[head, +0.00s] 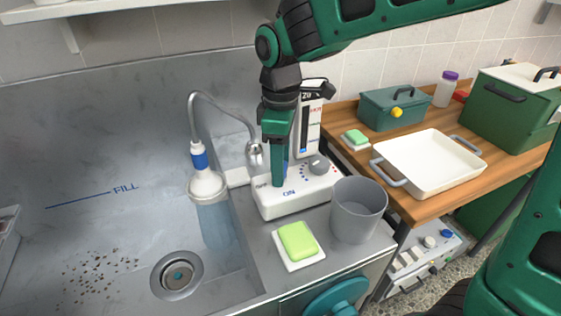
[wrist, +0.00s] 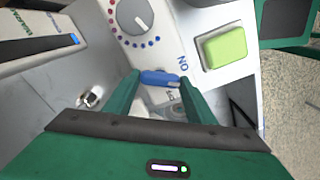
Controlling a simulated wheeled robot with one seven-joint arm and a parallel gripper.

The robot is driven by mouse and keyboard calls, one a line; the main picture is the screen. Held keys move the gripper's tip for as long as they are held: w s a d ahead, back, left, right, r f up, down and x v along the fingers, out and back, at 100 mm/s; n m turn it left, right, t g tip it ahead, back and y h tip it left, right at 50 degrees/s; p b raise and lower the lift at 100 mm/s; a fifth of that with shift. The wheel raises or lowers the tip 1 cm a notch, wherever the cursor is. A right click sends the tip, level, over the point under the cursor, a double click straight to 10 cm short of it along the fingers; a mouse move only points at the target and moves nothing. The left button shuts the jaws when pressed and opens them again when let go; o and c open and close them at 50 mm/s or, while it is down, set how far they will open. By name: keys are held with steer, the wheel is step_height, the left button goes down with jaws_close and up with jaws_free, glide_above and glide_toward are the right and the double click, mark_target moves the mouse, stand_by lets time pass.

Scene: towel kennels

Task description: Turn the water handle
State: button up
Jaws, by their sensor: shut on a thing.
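The water unit (head: 285,203) is a white box on the sink's right ledge, with ON and OFF lettering, a grey dial (head: 319,164) and an upright panel with a blue bar. The blue water handle (wrist: 160,78) shows in the wrist view between my fingertips, beside the ON lettering. My gripper (head: 281,172) points down over the front of the unit and is shut on the handle; it also shows in the wrist view (wrist: 160,85). In the head view my fingers hide most of the handle. A grey hose ends in a shower head (head: 206,184) in the sink, with pale water below it.
A green sponge on a white dish (head: 298,262) and a grey bin (head: 358,210) stand close to the unit. A wooden counter (head: 430,205) at right bears a white tray (head: 410,165) and a teal box (head: 396,112). The sink drain (head: 177,275) lies at lower left.

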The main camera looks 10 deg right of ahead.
steer(key=shift+w+d, duration=0.15)
steer(key=shift+d, duration=0.05)
stand_by(0.4)
steer(key=o, duration=1)
steer(key=shift+o, duration=0.2)
step_height(320, 180, up, 11)
steer(key=shift+f, duration=0.1)
